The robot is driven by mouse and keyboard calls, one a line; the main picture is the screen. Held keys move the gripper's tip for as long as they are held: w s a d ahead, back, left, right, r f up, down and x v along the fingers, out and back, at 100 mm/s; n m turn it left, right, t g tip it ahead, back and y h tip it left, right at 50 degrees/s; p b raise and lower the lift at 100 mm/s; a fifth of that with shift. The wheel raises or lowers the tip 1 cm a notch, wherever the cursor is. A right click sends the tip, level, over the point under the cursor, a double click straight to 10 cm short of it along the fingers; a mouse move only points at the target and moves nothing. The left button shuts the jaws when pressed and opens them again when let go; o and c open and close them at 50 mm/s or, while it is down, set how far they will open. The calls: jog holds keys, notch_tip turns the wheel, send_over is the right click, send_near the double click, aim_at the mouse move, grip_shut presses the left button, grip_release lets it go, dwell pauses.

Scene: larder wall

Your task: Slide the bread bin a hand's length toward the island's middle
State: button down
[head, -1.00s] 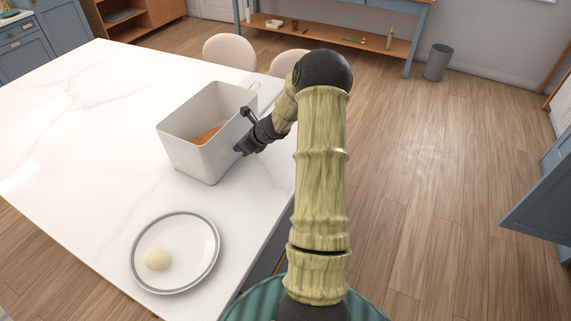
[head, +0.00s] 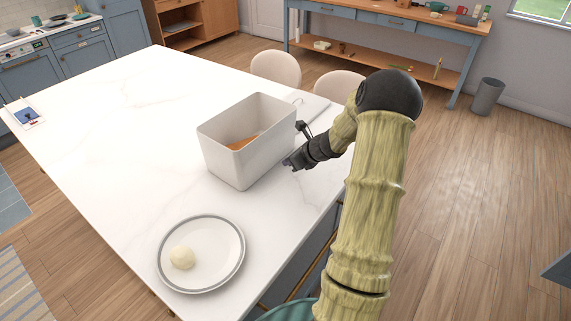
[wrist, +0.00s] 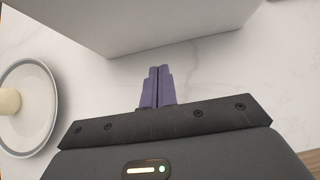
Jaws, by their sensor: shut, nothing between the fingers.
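The bread bin (head: 245,165) is a white, open-topped box on the white island top (head: 130,120), near the island's right edge. Something orange-brown (head: 243,142) lies inside it. My gripper (head: 287,163) is beside the bin's right-hand wall, low over the top. In the wrist view its two purple fingers (wrist: 157,72) are together with nothing between them. They point toward the bin's pale wall (wrist: 150,22), and a narrow strip of marble shows between the tips and the bin.
A grey-rimmed plate (head: 201,280) with a pale round item (head: 182,258) stands in front of the bin, near the edge. A flat pale board (head: 313,106) lies behind the bin. Two chairs (head: 275,68) stand beyond. The marble left of the bin is clear.

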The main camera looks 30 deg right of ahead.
jog(key=v, duration=0.6)
jog(key=shift+r, duration=0.4)
jog(key=s+a+n+g, duration=0.2)
jog(key=s+a+n, duration=0.1)
jog(key=a+n, duration=0.35)
jog(key=s+a+n+g, duration=0.2)
jog(key=s+a+n, duration=0.1)
jog(key=a+n, duration=0.4)
jog(key=s+a+r+n+g+h, duration=0.1)
jog(key=s+a+r+n+h, duration=0.1)
jog(key=s+a+n, duration=0.8)
jog(key=s+n+h, duration=0.1)
jog(key=s+n, duration=0.2)
jog(key=n, duration=0.5)
jog(key=shift+s+a+r+g, duration=0.15)
jog(key=shift+a+r+g, duration=0.2)
jog(key=shift+a+g, duration=0.05)
